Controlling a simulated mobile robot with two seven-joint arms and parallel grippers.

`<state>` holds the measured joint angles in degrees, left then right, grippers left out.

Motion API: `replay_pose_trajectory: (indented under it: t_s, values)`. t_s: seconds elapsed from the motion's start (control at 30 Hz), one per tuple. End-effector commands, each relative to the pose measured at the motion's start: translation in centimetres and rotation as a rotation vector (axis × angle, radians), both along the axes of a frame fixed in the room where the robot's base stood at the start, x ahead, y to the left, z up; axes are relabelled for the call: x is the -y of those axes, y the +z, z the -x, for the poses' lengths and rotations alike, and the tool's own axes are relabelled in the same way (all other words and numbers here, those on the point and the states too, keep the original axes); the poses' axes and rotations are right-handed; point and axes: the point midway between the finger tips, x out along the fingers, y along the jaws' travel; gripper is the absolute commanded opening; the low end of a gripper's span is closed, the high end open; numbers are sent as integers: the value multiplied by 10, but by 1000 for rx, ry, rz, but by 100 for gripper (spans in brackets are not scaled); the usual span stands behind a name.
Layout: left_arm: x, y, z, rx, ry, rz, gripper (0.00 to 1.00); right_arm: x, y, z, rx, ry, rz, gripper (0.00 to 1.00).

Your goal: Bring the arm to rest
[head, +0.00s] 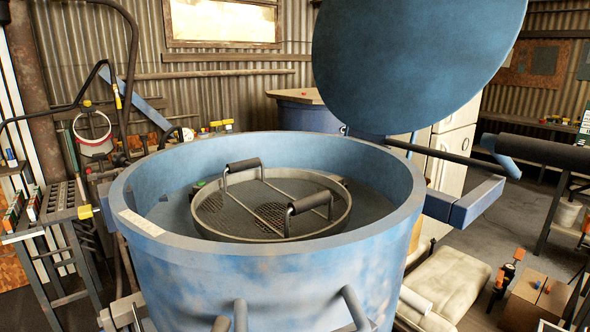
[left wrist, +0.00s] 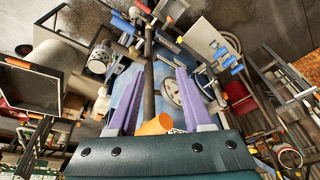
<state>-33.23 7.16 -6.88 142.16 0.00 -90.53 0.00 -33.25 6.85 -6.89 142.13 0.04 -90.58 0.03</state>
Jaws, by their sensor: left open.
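The blue blast pot (head: 270,270) stands upright in the middle of the head view, open at the top. A round mesh screen (head: 240,222) with two dark-gripped handles sits inside it. The round blue lid (head: 415,60) is raised above the pot's back right. My left gripper (left wrist: 157,88) shows in the left wrist view with its two purple fingers spread apart. I see nothing clamped between them. An orange cylinder (left wrist: 155,126) shows near the finger bases; its distance is unclear. Neither gripper shows in the head view.
A slatted rack (head: 48,212) stands left of the pot. A blue bracket (head: 465,203) juts out at the pot's right. A pale sack (head: 448,282) and a wooden box (head: 537,300) lie low at the right.

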Motion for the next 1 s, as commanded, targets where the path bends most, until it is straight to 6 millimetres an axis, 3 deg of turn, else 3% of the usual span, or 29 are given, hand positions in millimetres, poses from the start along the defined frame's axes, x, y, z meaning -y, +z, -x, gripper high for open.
replay_pose_trajectory:
  t_s: [0.03,0.1,0.3,0.4,0.57,1.0]
  values:
    - [0,47,0,0,1,1,50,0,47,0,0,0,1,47]
    - [1,77,0,1,2,3,50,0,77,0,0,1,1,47]
    - [2,152,0,1,6,8,50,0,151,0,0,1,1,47]
    - [3,174,0,1,6,10,50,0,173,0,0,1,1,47]
    - [2,187,0,1,6,10,50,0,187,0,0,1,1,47]
    - [1,184,0,-2,3,4,50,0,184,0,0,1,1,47]
